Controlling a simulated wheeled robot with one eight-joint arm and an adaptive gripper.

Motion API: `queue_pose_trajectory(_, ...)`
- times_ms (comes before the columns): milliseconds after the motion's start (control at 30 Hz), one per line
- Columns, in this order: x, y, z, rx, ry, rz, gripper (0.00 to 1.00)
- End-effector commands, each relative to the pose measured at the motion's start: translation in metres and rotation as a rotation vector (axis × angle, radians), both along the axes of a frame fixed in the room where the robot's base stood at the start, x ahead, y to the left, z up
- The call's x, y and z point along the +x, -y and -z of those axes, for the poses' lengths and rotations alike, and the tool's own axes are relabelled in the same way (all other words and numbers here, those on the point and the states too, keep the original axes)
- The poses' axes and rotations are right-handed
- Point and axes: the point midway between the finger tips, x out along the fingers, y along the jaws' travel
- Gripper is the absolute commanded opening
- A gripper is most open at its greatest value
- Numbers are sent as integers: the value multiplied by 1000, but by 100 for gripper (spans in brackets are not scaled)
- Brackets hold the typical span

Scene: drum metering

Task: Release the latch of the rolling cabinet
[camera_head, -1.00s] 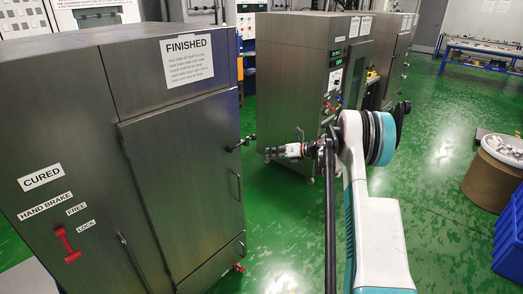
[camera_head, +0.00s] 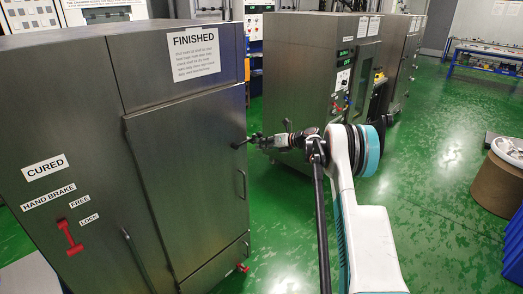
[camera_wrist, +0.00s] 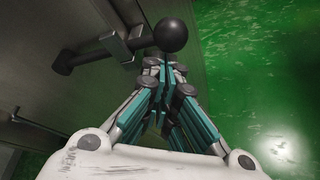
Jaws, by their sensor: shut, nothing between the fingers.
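The rolling cabinet (camera_head: 185,170) is a tall dark metal box at the left, with a FINISHED sign and a closed door. Its latch (camera_head: 239,144) is a dark lever at the door's right edge. In the wrist view the latch (camera_wrist: 95,55) ends in a black ball knob (camera_wrist: 172,35) that sticks out past the cabinet edge. My gripper (camera_head: 259,138) is at the knob, and in the wrist view my gripper (camera_wrist: 164,63) is shut and empty, its fingertips just below the ball. Whether they touch it I cannot tell.
A red hand brake lever (camera_head: 70,238) is on the cabinet's side, and a red knob (camera_head: 243,267) sits low on its front. Another metal cabinet (camera_head: 305,70) stands behind my gripper. A brown drum (camera_head: 497,185) and blue crate (camera_head: 513,250) are at the right. Green floor is clear between.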

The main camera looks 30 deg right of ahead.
Motion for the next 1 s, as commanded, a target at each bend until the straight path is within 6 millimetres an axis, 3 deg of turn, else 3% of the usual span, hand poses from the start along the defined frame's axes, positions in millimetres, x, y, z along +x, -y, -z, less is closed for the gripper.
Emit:
queue_pose_trajectory(367,0,1,-1,-4,1,0,0)
queue_pose_trajectory(1000,0,3,-22,-143,52,0,0)
